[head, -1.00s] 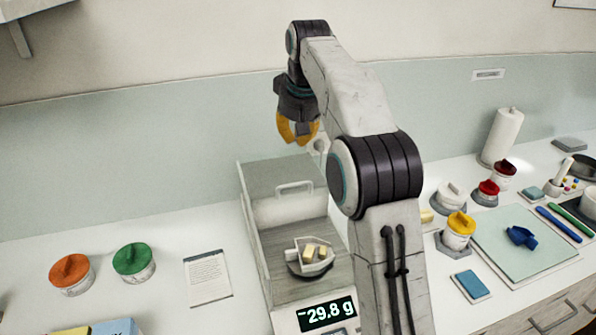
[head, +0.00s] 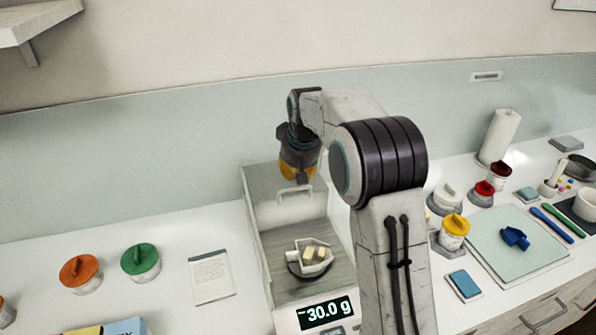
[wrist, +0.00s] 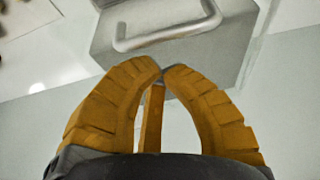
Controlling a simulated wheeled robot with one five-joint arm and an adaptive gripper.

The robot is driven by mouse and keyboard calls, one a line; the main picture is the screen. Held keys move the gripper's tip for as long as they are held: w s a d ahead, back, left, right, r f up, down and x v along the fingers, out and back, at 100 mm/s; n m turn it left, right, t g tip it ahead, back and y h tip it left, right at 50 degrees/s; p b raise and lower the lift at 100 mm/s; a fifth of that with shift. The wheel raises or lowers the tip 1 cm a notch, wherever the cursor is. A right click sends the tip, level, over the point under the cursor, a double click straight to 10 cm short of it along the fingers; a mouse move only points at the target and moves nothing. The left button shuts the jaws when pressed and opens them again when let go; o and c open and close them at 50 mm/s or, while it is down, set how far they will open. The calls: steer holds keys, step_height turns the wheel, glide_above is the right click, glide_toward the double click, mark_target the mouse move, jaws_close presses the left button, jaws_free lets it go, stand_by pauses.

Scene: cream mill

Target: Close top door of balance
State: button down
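The balance (head: 257,258) stands in the middle of the bench with its chamber open at the top toward me. Its grey top door (wrist: 225,55) carries a metal bar handle (head: 293,189), which shows large in the wrist view (wrist: 165,38). A dish with pale yellow lumps (head: 312,256) sits inside on the pan. The display (head: 325,313) reads about -30.0 g. My gripper (head: 297,180) is over the back of the balance. In the wrist view its yellow fingertips (wrist: 163,72) nearly meet, with nothing visibly held, just short of the handle. Contact with the door cannot be told.
Orange-lidded (head: 80,272) and green-lidded (head: 140,261) jars and a paper card (head: 211,277) lie left. Right of my arm are a yellow-lidded jar (head: 454,231), a pale mat (head: 490,250) and a paper roll (head: 499,137). The wall stands close behind the balance.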

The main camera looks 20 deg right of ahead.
steer(key=shift+s+p, duration=0.4)
steer(key=shift+s, duration=0.15)
steer(key=shift+f, duration=0.1)
